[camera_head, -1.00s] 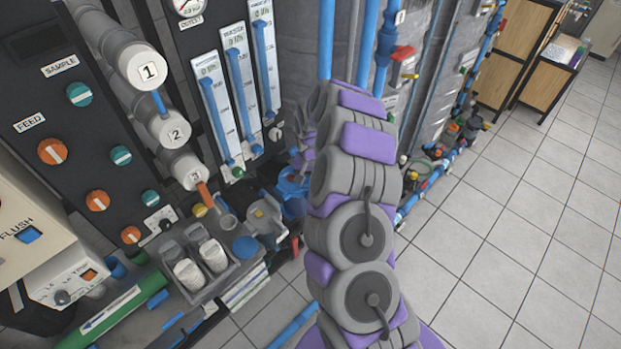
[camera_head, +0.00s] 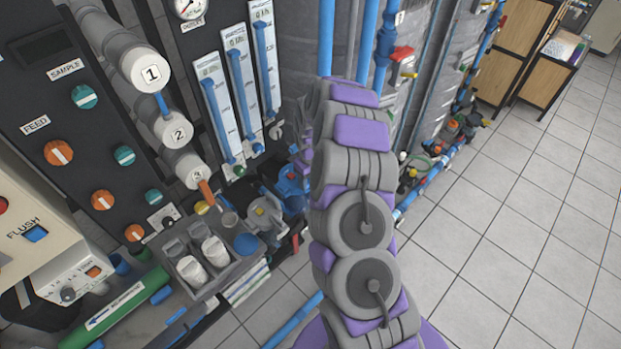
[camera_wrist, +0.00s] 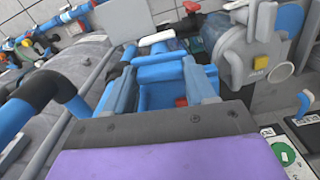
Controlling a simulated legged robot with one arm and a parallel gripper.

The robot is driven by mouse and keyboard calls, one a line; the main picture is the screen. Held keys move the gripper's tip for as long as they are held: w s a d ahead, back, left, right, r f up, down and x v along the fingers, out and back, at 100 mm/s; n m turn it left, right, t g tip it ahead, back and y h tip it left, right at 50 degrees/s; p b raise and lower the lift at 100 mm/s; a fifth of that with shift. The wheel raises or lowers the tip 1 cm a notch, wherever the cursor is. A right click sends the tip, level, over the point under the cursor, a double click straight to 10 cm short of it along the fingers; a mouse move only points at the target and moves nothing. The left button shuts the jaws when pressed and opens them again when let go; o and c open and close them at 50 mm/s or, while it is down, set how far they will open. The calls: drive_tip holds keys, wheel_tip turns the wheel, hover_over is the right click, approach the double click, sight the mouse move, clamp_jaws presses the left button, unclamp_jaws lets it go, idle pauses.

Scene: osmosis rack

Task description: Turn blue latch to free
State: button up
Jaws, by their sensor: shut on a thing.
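A small red piece shows low between the fingers. The latch's exact angle is hard to read because the fingers and the grey palm edge cover much of it. In the head view, my arm hides most of the gripper. Blue parts (camera_head: 291,186) show beside its far end, but I cannot tell the latch apart there.
A grey pump-like housing (camera_wrist: 240,55) with a yellow tag stands close right of the gripper. A thick blue pipe (camera_wrist: 40,95) and grey cylinder are at left. The tiled floor (camera_head: 500,240) at right is clear.

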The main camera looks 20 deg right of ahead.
drive_tip(key=shift+w+r+n, duration=0.1)
drive_tip(key=shift+n, duration=0.5)
drive_tip(key=o, duration=1)
drive_tip(key=shift+o, duration=0.2)
wheel_tip(320, 180, up, 17)
drive_tip(key=p, duration=0.1)
drive_tip(key=shift+p, duration=0.35)
drive_tip(key=shift+r, duration=0.1)
